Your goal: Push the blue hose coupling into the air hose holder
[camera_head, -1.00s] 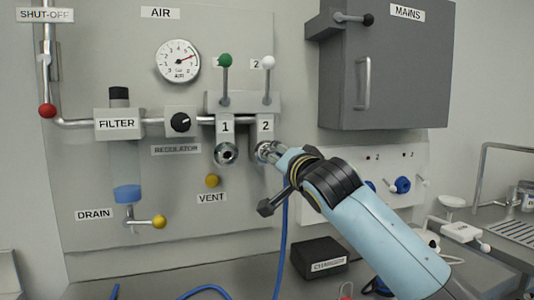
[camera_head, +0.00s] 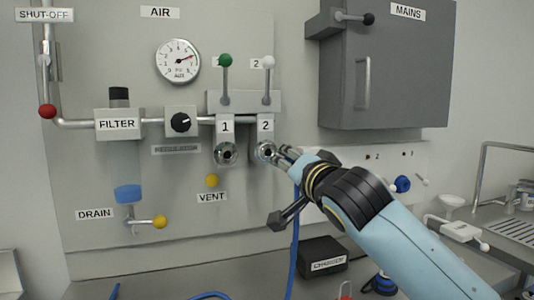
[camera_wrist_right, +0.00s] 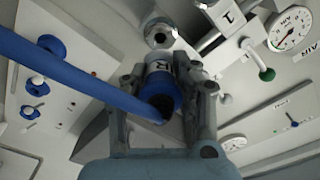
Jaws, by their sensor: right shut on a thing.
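My right gripper (camera_head: 284,155) is shut on the blue hose coupling. In the right wrist view the blue coupling (camera_wrist_right: 160,90) sits between the fingers (camera_wrist_right: 165,95), and a blue hose (camera_wrist_right: 80,75) runs from it to the left. In the head view the gripper hides most of the coupling. The round metal socket under label 2 (camera_head: 266,152) shows its opening just left of the fingertips. It also shows ahead of the coupling in the wrist view (camera_wrist_right: 160,34), apart from it. The socket under label 1 (camera_head: 226,153) is empty. No part reads as the hose holder. My left gripper is out of view.
Levers with a green knob (camera_head: 225,61) and a white knob (camera_head: 268,63) stand above the sockets. A grey MAINS cabinet (camera_head: 385,75) juts out at upper right. A black box (camera_head: 322,257) stands on the bench below. A blue fitting (camera_head: 402,184) is on the right panel.

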